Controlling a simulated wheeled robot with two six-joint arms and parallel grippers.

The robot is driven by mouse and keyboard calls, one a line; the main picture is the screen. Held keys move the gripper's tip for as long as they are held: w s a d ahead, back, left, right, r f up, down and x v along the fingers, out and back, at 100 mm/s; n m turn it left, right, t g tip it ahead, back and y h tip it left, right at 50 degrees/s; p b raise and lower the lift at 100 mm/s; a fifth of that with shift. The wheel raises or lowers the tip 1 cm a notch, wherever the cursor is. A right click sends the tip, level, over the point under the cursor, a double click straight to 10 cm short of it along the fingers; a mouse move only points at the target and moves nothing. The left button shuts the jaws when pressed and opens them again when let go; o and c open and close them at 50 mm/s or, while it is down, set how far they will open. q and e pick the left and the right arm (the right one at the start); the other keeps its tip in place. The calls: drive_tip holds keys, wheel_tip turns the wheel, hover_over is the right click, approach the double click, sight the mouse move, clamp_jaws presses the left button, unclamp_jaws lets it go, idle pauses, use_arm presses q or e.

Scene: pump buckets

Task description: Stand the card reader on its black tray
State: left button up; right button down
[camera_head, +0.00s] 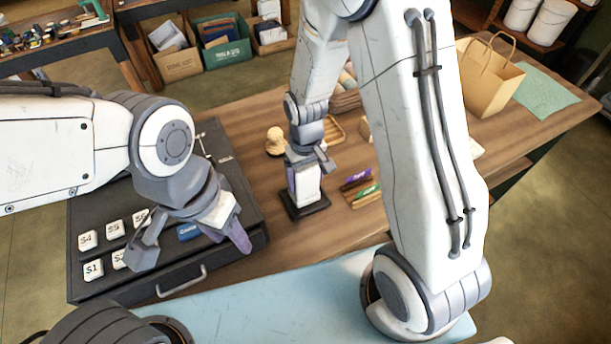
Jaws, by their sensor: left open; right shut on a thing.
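The card reader (308,186), a small white upright block, is between the fingers of my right gripper (307,172), which is shut on it. The reader is upright over the black tray (305,208), a small dark square base on the wooden counter. Its lower end appears to meet the tray; I cannot tell whether it rests there or hovers just above. The gripper hides its top. My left gripper (192,246) is open and empty above the dark cash register (188,272).
White keys (88,240) and a blue key show on the register. Right of the tray lie purple (356,177) and green (366,190) items. A paper bag (490,78) stands at the back right. My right arm hides much of the counter's middle.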

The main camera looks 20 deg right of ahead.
unclamp_jaws()
drive_tip(key=shift+f, duration=0.1)
wheel_tip(320, 180, up, 12)
drive_tip(key=shift+f+b, duration=0.2)
drive_tip(key=shift+b, duration=0.15)
drive_tip(key=shift+a+r, duration=0.1)
drive_tip(key=shift+r, duration=0.2)
drive_tip(key=s+a+r+n, duration=0.2)
drive_tip(key=s+a, duration=0.1)
drive_tip(key=s, duration=0.6)
drive_tip(key=s+a+r+n+y, duration=0.1)
drive_tip(key=s+a+n, duration=0.2)
drive_tip(key=s, duration=0.6)
drive_tip(key=shift+s+a+r, duration=0.25)
drive_tip(key=shift+a+r, duration=0.1)
drive_tip(key=shift+a, duration=0.35)
